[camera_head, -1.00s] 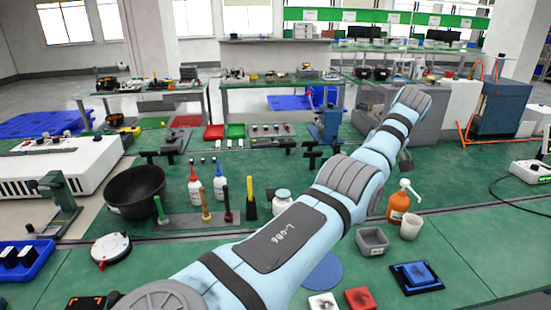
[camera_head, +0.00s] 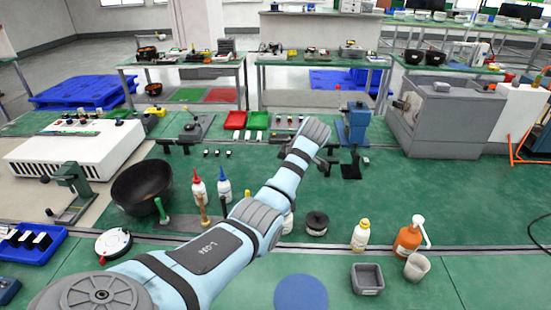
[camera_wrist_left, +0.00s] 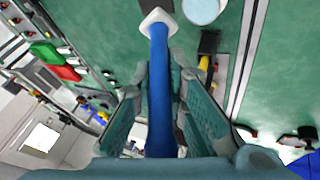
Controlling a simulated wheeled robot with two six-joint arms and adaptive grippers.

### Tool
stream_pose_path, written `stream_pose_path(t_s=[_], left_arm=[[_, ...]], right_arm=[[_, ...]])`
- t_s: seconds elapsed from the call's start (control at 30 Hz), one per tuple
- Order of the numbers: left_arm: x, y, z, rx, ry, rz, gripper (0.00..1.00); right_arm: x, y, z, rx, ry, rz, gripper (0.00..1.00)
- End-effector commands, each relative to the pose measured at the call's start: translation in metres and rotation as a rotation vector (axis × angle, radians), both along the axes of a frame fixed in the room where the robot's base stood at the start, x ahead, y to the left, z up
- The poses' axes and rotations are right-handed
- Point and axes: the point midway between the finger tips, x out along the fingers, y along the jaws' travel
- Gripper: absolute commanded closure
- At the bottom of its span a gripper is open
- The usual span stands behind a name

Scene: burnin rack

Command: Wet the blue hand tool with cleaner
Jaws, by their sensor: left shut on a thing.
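In the left wrist view my left gripper (camera_wrist_left: 159,90) is shut on the blue hand tool (camera_wrist_left: 160,85), a long blue handle with a white head (camera_wrist_left: 157,20) at its far end. In the head view my left arm crosses from the lower left; its gripper and the tool do not show there. An orange pump bottle (camera_head: 409,240) with a white nozzle and a white bottle with a yellow cap (camera_head: 360,236) stand on the green bench at the right. I cannot read which one holds cleaner. My right gripper is not in view.
A grey square bin (camera_head: 367,279) and a beige cup (camera_head: 417,266) stand in front of the bottles. A black bowl (camera_head: 140,187), red-capped bottle (camera_head: 198,186) and blue-capped bottle (camera_head: 224,184) stand left of my arm. A flat blue disc (camera_head: 301,293) lies at the front.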

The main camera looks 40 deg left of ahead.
Motion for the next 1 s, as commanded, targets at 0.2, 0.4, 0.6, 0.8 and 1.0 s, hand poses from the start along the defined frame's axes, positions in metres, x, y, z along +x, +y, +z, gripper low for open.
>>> stream_pose_path(t_s=[0.2, 0.4, 0.6, 0.8, 1.0], left_arm=[[-0.036, -0.011, 0.001, 0.100, -0.175, 0.245, 1.00], [-0.038, -0.013, -0.024, 0.111, -0.191, 0.266, 1.00], [-0.038, -0.013, -0.056, 0.110, -0.190, 0.263, 1.00], [-0.037, -0.014, -0.072, 0.110, -0.189, 0.262, 1.00], [-0.037, -0.014, -0.069, 0.110, -0.190, 0.262, 1.00]], right_arm=[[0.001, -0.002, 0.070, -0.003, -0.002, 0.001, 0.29], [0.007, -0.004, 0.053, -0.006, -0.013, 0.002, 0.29], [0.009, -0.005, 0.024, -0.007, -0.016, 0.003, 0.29], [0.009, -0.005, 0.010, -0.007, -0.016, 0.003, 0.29], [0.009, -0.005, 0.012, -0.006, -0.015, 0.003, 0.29]])
